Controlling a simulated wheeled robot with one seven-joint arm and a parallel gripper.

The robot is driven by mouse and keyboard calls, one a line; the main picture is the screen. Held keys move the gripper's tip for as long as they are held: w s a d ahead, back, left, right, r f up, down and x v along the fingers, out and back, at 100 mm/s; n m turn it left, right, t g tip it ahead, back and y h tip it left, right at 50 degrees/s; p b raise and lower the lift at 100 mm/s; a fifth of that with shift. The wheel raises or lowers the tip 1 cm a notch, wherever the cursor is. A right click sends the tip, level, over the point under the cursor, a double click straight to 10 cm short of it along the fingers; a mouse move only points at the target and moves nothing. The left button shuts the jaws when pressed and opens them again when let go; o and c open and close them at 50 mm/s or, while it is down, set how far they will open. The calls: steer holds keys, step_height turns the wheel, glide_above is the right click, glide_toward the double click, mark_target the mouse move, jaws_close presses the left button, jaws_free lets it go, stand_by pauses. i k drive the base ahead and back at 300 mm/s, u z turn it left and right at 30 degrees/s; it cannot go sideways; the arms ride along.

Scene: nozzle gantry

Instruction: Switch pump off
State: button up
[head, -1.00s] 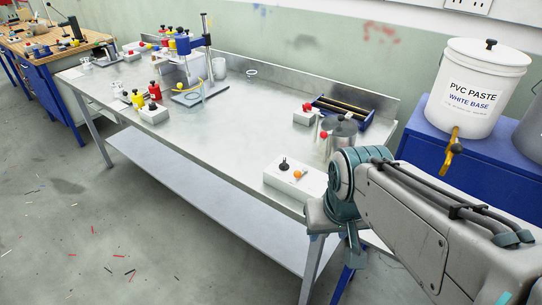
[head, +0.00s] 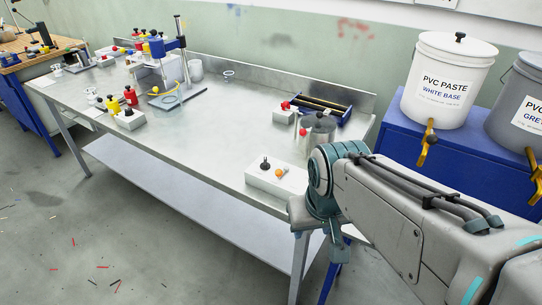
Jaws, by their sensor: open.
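No label that I can read marks the pump or its switch. A white control box (head: 278,187) sits at the table's near right edge, with a black knob (head: 265,165) and an orange button (head: 279,172) on top. Another white box (head: 131,123) with a dark knob stands farther left. A third small white box (head: 284,114) with a red part stands at the back, by a metal pot (head: 319,131). My arm reaches in from the lower right, its teal joint just right of the nearest box. My gripper's jaws cannot be made out.
A steel table (head: 215,125) runs along the wall, with a clear middle. A blue-posted stand (head: 183,70) and coloured bottles (head: 130,95) stand at its left. A blue-framed rack (head: 318,108) is at the back. Paste buckets (head: 445,85) stand on a blue cabinet (head: 400,130) at right.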

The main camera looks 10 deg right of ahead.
mark_target(265, 165)
steer(key=z, duration=0.25)
steer(key=k, duration=0.6)
steer(key=z, duration=0.55)
steer(key=k, duration=0.75)
steer(key=u, duration=0.15)
steer(key=i, duration=0.45)
steer(key=u, duration=0.75)
steer(key=i, duration=1.55)
steer(key=z, duration=0.8)
